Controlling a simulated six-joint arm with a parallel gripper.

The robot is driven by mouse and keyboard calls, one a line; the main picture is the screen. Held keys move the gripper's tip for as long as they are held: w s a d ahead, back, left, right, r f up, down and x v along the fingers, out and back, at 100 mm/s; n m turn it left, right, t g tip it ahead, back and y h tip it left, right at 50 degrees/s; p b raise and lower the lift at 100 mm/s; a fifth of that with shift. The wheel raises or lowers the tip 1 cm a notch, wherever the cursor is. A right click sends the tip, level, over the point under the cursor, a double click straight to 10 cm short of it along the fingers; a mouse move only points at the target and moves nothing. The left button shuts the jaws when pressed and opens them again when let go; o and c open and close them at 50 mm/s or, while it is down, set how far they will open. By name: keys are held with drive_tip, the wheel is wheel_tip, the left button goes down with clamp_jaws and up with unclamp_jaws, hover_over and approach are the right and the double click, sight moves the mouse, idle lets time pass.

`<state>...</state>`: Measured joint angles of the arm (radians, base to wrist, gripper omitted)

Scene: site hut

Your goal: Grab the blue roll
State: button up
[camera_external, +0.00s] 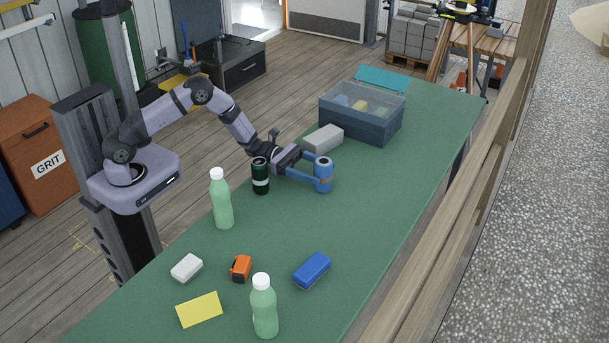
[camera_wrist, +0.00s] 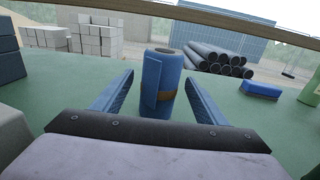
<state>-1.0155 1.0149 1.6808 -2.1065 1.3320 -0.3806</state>
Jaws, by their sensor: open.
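The blue roll (camera_external: 323,174) stands upright on the green table, with a brown band around its lower half. In the wrist view the blue roll (camera_wrist: 162,80) is between the far ends of my two fingers, with a gap on each side. My gripper (camera_external: 311,172) is open, low over the table, with its fingers reaching to either side of the roll. In the wrist view my gripper (camera_wrist: 160,88) shows both blue fingers apart.
A dark green can (camera_external: 260,176) stands close beside my wrist. A grey block (camera_external: 323,138) and a dark bin with a clear top (camera_external: 361,124) are behind. Two green bottles (camera_external: 221,200), a blue block (camera_external: 312,270) and small items are toward the front. The table right of the roll is clear.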

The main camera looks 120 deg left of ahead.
drive_tip(key=c, duration=1.2)
drive_tip(key=shift+r, duration=0.1)
drive_tip(key=shift+c, duration=0.2)
wheel_tip(320, 180, up, 10)
drive_tip(key=shift+f+b, duration=0.1)
drive_tip(key=shift+b, duration=0.4)
